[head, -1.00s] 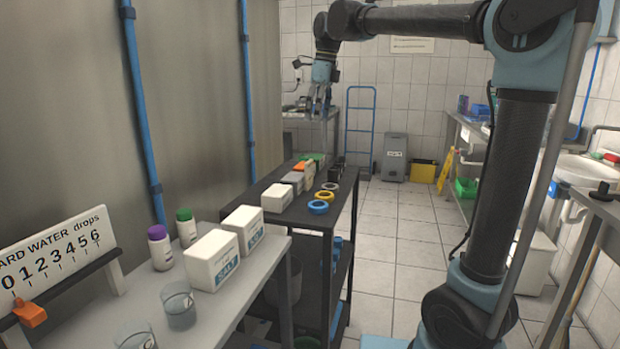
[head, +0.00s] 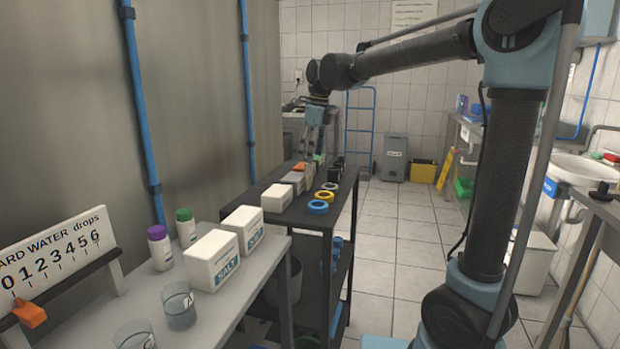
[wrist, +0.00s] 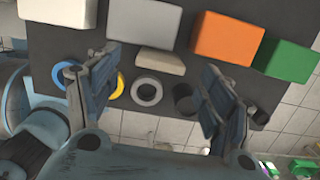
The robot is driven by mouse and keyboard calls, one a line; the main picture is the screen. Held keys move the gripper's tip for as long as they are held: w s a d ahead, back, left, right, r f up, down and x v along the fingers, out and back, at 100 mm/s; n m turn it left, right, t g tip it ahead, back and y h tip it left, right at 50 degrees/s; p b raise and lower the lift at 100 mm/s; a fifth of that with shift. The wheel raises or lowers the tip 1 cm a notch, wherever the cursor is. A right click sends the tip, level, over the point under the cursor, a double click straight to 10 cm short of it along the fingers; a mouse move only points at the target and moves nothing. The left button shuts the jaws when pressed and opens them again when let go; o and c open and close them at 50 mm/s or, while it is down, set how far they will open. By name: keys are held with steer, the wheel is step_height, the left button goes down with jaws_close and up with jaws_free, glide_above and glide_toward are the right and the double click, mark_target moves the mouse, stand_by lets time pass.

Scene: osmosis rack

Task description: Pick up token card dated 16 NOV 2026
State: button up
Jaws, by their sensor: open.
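No card with the date 16 NOV 2026 can be read in any view. A small cream slab (wrist: 160,62) lies on the dark cart top beside a grey block (wrist: 145,22); whether it is the token card I cannot tell. My gripper (wrist: 161,68) is open and empty, its fingers either side of the slab in the wrist view, apparently above it. In the head view my gripper (head: 313,153) points down over the far part of the cart, near the orange block (head: 301,167), and partly hides the things there.
The dark cart (head: 340,207) also bears a white box (head: 277,197), a green block (wrist: 286,60), a blue ring (head: 317,206), a yellow ring (head: 325,195), a grey ring (wrist: 147,91) and a dark cylinder (wrist: 186,98). The tiled floor (head: 400,240) right of it is clear.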

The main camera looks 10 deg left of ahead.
mark_target(309, 165)
steer(key=shift+w+a+f, duration=0.1)
steer(key=shift+a+f, duration=0.1)
steer(key=shift+f, duration=0.95)
steer(key=shift+a+f, duration=0.15)
steer(key=shift+f, duration=1)
steer(key=shift+c, duration=0.5)
steer(key=c, duration=1)
steer(key=shift+c, duration=0.2)
